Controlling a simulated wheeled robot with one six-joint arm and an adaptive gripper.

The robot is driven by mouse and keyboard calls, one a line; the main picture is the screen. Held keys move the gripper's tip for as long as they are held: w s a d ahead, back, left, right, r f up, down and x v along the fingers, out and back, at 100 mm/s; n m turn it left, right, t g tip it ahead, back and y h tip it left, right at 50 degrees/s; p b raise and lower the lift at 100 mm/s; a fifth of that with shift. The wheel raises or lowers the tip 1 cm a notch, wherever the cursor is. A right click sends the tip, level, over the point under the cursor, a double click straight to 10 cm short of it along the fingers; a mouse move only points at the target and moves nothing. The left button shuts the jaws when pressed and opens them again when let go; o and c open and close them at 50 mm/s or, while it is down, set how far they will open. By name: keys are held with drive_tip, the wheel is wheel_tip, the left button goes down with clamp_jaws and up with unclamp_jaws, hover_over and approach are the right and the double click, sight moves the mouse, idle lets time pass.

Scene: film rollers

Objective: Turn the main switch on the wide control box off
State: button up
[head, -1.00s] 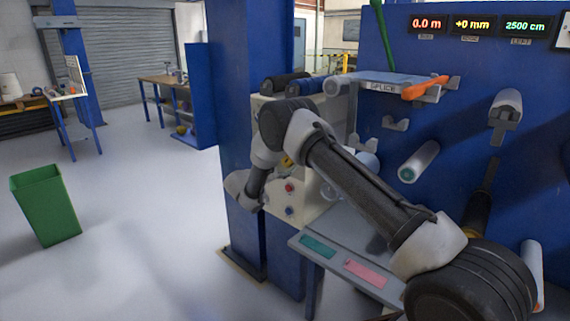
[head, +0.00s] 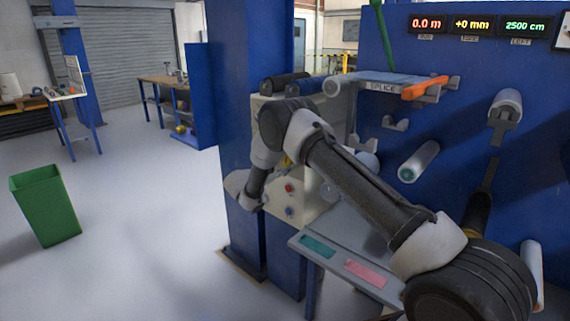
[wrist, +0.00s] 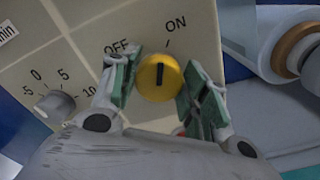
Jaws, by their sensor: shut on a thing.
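The main switch is a round yellow knob (wrist: 159,78) with a black mark on its face, on the cream front of the control box (wrist: 105,22). OFF is printed to its upper left and ON above it to the right. The black mark points nearly straight up in the wrist view, between the two labels and closer to ON. My gripper (wrist: 156,88) is shut on the knob, with one green-padded finger on each side. In the head view, the cream box (head: 309,204) stands against a blue column, and my arm hides most of the knob.
A grey dial (wrist: 55,106) with a number scale sits left of the switch. Red (head: 290,188) and blue (head: 289,211) buttons are low on the box. A grey table (head: 330,240) stands close by on the right. Open floor lies to the left, with a green bin (head: 45,205).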

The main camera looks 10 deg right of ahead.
drive_tip(key=n, duration=1.1)
drive_tip(key=shift+w+a+n, duration=0.1)
drive_tip(key=shift+n, duration=0.2)
idle(0.4)
drive_tip(key=o, duration=1)
drive_tip(key=v, duration=1.2)
